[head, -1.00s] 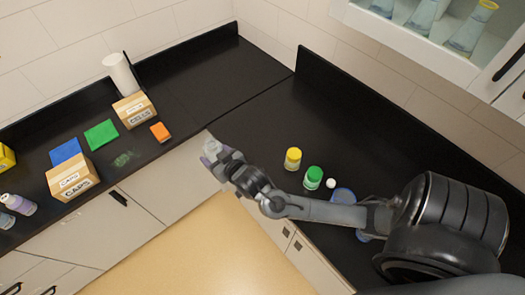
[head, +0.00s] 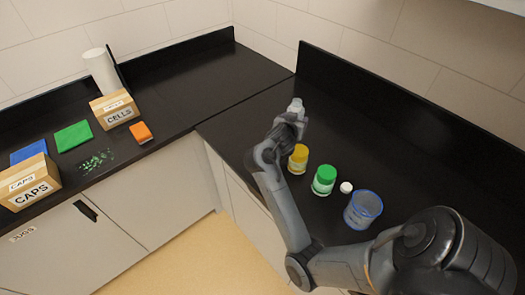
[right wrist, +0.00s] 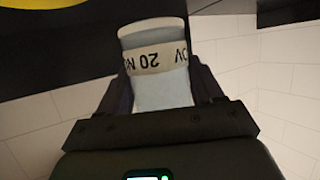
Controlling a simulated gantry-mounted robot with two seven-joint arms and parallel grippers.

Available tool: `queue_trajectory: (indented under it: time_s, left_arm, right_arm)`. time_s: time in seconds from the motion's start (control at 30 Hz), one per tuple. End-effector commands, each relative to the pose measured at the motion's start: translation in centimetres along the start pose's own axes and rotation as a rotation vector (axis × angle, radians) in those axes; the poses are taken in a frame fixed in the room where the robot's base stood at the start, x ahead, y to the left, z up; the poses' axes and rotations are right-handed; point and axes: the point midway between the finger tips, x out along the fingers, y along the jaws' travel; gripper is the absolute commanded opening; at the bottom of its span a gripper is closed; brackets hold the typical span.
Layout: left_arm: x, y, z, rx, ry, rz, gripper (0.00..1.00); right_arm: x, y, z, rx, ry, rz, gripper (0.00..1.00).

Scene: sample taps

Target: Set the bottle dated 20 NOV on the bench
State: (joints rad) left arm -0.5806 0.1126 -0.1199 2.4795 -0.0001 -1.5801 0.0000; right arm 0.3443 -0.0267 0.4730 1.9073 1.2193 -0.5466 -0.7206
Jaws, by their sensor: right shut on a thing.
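The bottle is pale and translucent, with a cream label band that reads "20 NOV" upside down in the right wrist view (right wrist: 156,58). In the head view the bottle (head: 296,106) shows at the tip of my right arm, over the black bench (head: 245,125) on the right. My right gripper (right wrist: 162,88) is shut on the bottle, one finger on each side; it also shows in the head view (head: 291,121). I cannot tell whether the bottle's base touches the bench. My left gripper is not in view.
Near the held bottle stand a yellow-capped jar (head: 299,158), a green-capped jar (head: 324,180), a small white object (head: 346,187) and a blue-rimmed beaker (head: 363,209). On the left bench are a CAPS box (head: 30,188) and a CELLS box (head: 117,115). The far corner is clear.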

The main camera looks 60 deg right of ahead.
Motion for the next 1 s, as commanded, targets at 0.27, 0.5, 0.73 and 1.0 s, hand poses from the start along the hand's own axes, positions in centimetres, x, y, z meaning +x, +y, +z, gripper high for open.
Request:
queue_trajectory:
  time_s: [0.27, 0.5, 0.73, 1.0]
  left_arm:
    - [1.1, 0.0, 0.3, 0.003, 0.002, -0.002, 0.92]
    - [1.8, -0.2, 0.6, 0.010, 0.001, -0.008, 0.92]
    - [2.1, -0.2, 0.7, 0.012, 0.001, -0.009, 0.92]
    - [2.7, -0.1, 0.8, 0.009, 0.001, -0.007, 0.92]
  right_arm:
    - [0.2, -4.7, 3.5, -0.001, -0.001, 0.001, 0.27]
    - [0.2, -8.9, 6.2, 0.000, 0.001, 0.002, 0.27]
    - [0.2, -10.6, 7.2, 0.002, 0.001, 0.003, 0.27]
    - [1.2, -10.7, 9.6, -0.002, 0.002, 0.003, 0.27]
